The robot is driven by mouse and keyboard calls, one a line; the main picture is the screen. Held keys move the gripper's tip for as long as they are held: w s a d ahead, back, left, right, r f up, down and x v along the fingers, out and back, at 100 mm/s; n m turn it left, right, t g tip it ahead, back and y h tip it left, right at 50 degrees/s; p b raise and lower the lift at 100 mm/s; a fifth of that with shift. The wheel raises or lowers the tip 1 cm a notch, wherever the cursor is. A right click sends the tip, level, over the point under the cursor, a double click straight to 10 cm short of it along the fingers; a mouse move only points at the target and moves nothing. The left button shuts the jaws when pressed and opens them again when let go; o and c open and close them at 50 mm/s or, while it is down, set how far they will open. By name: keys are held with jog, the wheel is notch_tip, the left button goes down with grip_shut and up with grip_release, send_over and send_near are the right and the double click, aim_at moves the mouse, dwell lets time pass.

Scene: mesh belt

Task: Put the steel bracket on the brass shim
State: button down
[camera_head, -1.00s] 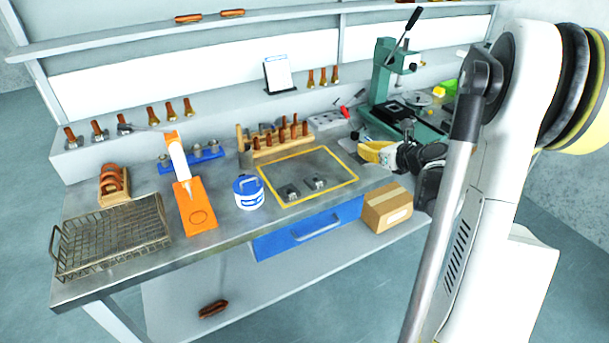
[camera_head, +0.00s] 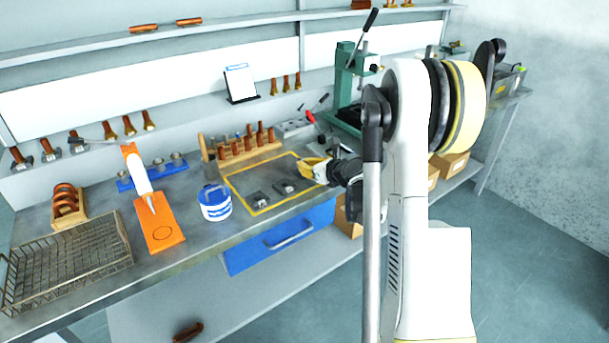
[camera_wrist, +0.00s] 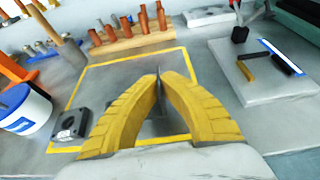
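My gripper (camera_head: 309,169) has yellow fingers and is over the right side of the yellow-outlined area in the head view. In the wrist view the fingertips (camera_wrist: 159,78) come close together, with a thin dark sliver between them; I cannot tell whether they hold it. Two small dark grey metal pieces, a left one (camera_head: 259,198) and a right one (camera_head: 284,187), lie in the outlined area. The left one also shows in the wrist view (camera_wrist: 70,124). I cannot tell which is the steel bracket. A small brass-coloured piece (camera_wrist: 246,69), possibly the shim, lies on a pale slab.
The pale slab (camera_wrist: 262,88) also bears a black piece (camera_wrist: 286,64). A blue-and-white tub (camera_head: 215,204) stands left of the outlined area. A wooden rack (camera_head: 243,150) of handled tools is behind it. A green press (camera_head: 346,85) stands at the back right.

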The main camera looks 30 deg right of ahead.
jog(key=shift+f+b, duration=0.35)
jog(key=shift+f, duration=0.9)
jog(key=shift+f, duration=0.25)
jog(key=c, duration=1.6)
grip_release()
jog(key=shift+r, duration=0.1)
